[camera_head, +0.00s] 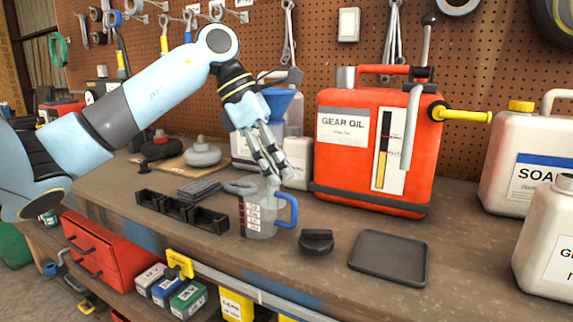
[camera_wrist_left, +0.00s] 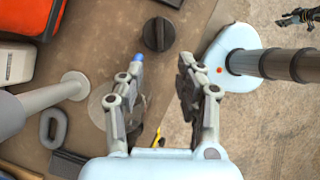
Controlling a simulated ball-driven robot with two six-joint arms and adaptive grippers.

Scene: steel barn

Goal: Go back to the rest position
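My left gripper (camera_head: 277,178) hangs over the workbench, fingers pointing down, close to the top of a clear measuring jug (camera_head: 258,217) with a blue handle. A dark claw-like shape at the top right of the wrist view, likely my right gripper (camera_wrist_left: 300,17), is too small to read.
A red gear oil can (camera_head: 340,190) stands behind the jug. A black cap (camera_head: 316,240) and an empty black tray (camera_head: 388,275) lie to the right. Black bins (camera_head: 175,208) stand left. A pegboard (camera_head: 320,55) closes the back.

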